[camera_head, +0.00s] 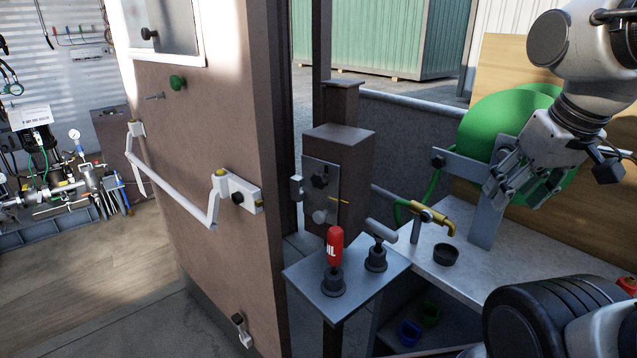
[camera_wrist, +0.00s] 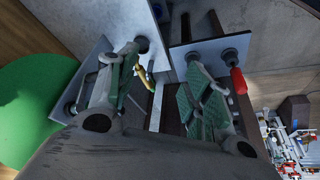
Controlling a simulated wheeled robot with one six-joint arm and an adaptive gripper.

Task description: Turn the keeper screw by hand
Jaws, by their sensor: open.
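The brown keeper box (camera_head: 345,150) stands on a post beside the door's free edge. I cannot tell for sure which of these is the keeper screw. My gripper (camera_head: 511,192) is to the right of the box, well apart from it, in front of the green disc.
A small shelf holds a red-handled tool (camera_head: 335,246) and a T-handled tool (camera_head: 381,232). A brass tap (camera_head: 432,215) and black cup (camera_head: 446,254) are at the bench. The green disc (camera_head: 495,120) stands behind my gripper. The brown door (camera_head: 215,130) has a white push bar (camera_head: 175,195).

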